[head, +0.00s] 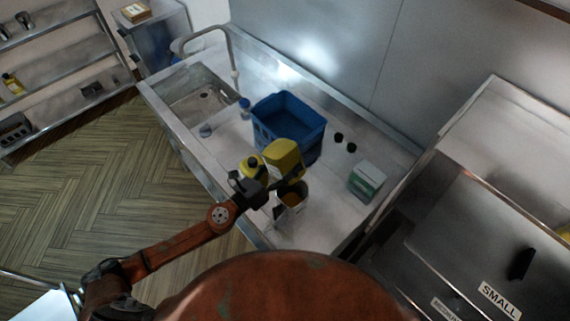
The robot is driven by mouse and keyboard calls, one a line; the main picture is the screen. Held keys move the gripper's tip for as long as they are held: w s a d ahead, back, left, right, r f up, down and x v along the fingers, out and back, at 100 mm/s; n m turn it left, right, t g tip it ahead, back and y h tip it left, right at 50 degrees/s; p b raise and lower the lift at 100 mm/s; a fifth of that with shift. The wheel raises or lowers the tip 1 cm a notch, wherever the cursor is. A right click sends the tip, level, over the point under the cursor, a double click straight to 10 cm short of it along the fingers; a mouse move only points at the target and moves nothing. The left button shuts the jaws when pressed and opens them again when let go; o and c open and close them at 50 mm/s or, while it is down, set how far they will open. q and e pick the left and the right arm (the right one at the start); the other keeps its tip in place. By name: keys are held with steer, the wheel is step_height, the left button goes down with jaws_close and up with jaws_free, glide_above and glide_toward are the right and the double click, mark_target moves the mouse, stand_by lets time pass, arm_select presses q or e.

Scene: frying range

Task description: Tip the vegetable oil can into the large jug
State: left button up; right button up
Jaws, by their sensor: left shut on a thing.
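A yellow can (283,156), which I take for the vegetable oil can, is held tilted in my left gripper (268,188). The gripper is shut on it, and the fingers are partly hidden against the can. Just below the can, on the steel counter, stands a jug (291,212) with an amber-brown patch inside its mouth. The can overlaps the jug's far rim in the picture. I cannot tell whether oil is flowing or whether they touch. My right gripper is not in view.
A yellow container with a dark cap (252,166) stands close left of the held can. A blue crate (290,125) is behind. Two small black items (345,142) and a green-and-white box (366,181) stand right. A sink (200,97) is at the far left.

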mark_target(285, 150)
arm_select(q)
steer(key=shift+r+p, duration=1)
steer(key=shift+r, duration=0.3)
steer(key=n, duration=0.2)
steer(key=shift+r+n+p, duration=0.2)
steer(key=shift+n+p, duration=0.1)
step_height(285, 150, up, 2)
steer(key=n+p, duration=0.5)
steer(key=n, duration=0.5)
steer(key=n+p, duration=0.2)
steer(key=n, duration=0.1)
steer(key=r+n+p, duration=0.1)
steer(key=n+p, duration=0.1)
steer(key=n, duration=0.1)
steer(key=n+p, duration=0.2)
steer(key=n, duration=0.1)
steer(key=shift+r, duration=0.25)
steer(key=n, duration=0.3)
steer(key=shift+r, duration=0.1)
steer(key=n, duration=0.6)
steer(key=shift+r, duration=0.35)
